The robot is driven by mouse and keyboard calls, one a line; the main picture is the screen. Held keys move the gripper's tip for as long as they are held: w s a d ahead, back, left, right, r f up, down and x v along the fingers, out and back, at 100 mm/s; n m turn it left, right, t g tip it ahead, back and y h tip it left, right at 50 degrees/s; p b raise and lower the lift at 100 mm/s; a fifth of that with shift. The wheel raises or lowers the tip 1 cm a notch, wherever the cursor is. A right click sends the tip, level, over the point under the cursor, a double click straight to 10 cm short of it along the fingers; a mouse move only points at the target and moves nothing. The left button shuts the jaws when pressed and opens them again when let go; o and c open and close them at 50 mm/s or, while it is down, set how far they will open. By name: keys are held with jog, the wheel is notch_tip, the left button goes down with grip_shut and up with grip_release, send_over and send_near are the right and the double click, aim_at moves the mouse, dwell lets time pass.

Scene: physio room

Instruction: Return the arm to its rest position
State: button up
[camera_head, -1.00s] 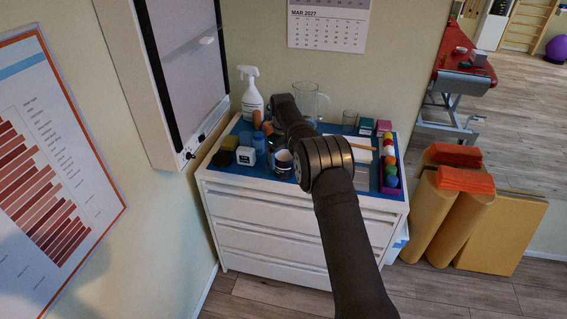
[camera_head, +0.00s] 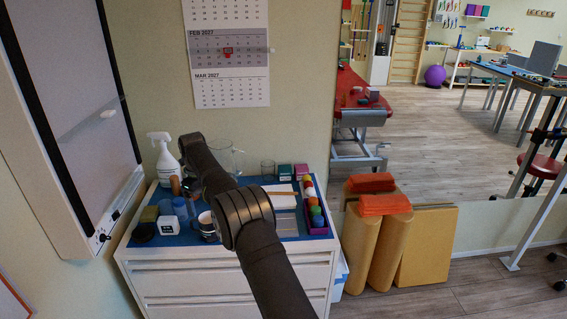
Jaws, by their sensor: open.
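My arm reaches up from the bottom of the head view, bends at a thick dark joint (camera_head: 245,212), and runs up and left to another joint (camera_head: 192,148) over the cabinet. No object shows clearly held. The arm's upper part covers some of the cabinet top.
The white drawer cabinet (camera_head: 225,277) with a blue top holds a spray bottle (camera_head: 166,160), a glass jug (camera_head: 221,152), a mug (camera_head: 207,226), small jars and a purple tray (camera_head: 318,230). Yellow rolls (camera_head: 372,240) stand right on the floor.

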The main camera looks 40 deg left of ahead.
aim_at(208, 218)
notch_tip(208, 218, down, 12)
jog(key=shift+w+r, duration=0.1)
notch_tip(208, 218, up, 3)
jog(key=shift+f, duration=0.2)
jog(key=shift+r, duration=0.5)
jog(key=shift+f, duration=0.1)
